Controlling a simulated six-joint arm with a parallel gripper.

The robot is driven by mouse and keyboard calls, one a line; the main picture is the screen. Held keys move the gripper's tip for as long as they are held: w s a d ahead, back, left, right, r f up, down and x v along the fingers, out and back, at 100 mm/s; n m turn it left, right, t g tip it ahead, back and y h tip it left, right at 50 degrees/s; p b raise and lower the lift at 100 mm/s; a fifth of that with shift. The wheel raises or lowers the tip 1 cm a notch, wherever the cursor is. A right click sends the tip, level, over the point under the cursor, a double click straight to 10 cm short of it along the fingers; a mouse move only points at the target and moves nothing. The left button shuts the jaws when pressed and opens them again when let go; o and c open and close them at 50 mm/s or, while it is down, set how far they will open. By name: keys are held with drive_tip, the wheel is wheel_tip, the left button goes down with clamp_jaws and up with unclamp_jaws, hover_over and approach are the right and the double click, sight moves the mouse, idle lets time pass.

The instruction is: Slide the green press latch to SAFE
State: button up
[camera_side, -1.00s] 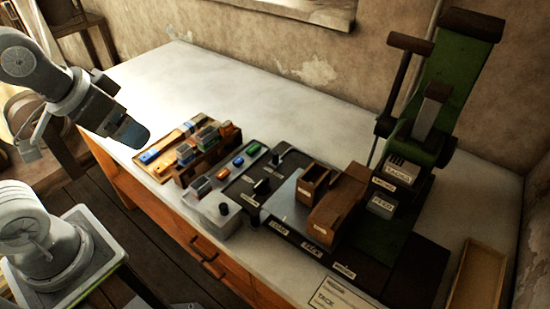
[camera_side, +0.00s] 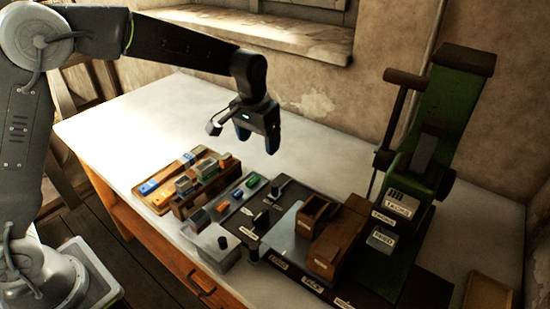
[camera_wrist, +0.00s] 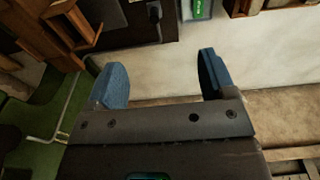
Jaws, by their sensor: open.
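The green press (camera_side: 455,105) stands at the right of the table in the side view, with a brown-topped lever (camera_side: 402,95) on its left. I cannot pick out a separate green latch or a SAFE mark on it. My gripper (camera_side: 257,139) is open and empty, fingers down, above the back middle of the table, well left of the press. In the wrist view my gripper (camera_wrist: 163,80) shows two blue fingers apart with nothing between them. Part of the green press base (camera_wrist: 28,140) shows at the left there, beside a pale bent rod (camera_wrist: 62,122).
A dark panel (camera_side: 240,212) with small black knobs, a strip of coloured pieces (camera_side: 236,194) and a wooden rack (camera_side: 205,190) stand in front. Brown wooden boxes (camera_side: 325,245) stand left of the press. A shallow wooden tray (camera_side: 490,292) is at far right. The back left table is clear.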

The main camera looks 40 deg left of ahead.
drive_tip(key=g, duration=0.1)
hover_over(275, 185)
wheel_tip(275, 185, down, 8)
drive_tip(key=shift+r, duration=0.25)
wheel_tip(275, 185, down, 10)
drive_tip(key=shift+r, duration=0.1)
drive_tip(key=shift+c, duration=0.4)
drive_tip(key=shift+d, duration=0.1)
drive_tip(key=c, duration=1.2)
